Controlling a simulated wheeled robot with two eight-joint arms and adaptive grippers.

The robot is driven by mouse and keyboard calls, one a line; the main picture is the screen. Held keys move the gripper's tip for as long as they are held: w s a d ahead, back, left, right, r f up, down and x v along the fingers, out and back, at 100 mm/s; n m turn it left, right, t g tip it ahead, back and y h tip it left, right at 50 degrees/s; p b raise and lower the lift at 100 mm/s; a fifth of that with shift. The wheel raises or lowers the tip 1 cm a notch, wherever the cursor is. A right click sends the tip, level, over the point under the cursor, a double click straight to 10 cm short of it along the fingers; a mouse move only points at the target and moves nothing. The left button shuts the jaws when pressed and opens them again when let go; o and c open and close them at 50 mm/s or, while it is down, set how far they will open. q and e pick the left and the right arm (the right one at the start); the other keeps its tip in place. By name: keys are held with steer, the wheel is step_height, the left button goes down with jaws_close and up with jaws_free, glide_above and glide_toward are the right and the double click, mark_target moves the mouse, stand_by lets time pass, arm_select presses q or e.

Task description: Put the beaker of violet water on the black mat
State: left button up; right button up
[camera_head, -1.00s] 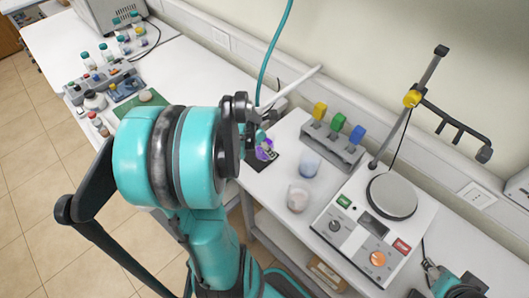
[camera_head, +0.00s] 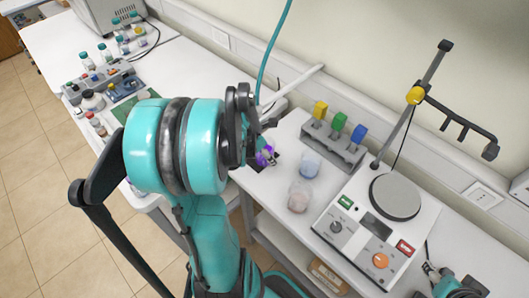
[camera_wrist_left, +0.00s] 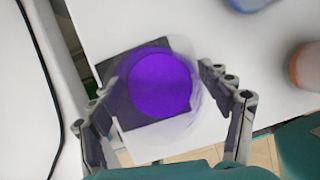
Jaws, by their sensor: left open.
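The beaker of violet water (camera_wrist_left: 160,84) stands on the black mat (camera_wrist_left: 113,68) in the left wrist view. In the head view the beaker (camera_head: 265,156) and mat (camera_head: 256,166) show partly behind my left gripper (camera_head: 268,140). My left gripper's fingers (camera_wrist_left: 160,95) are spread either side of the beaker in the wrist view; it is open, and I see no grip on the glass. My right gripper (camera_head: 430,272) shows small at the bottom right of the head view; its jaws are too small to read.
A beaker with pale blue liquid (camera_head: 309,164) and one with pinkish liquid (camera_head: 299,196) stand right of the mat. A hotplate stirrer (camera_head: 350,238) with a stand and a rack with coloured tops (camera_head: 333,150) are further right. The bench edge is close to the mat.

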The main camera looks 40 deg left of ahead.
arm_select(q)
steer(key=shift+r, duration=0.3)
steer(key=p+v, duration=0.4)
steer(key=v, duration=0.7)
steer(key=shift+r+p, duration=0.35)
steer(key=shift+r, duration=0.05)
steer(key=shift+s, duration=0.15)
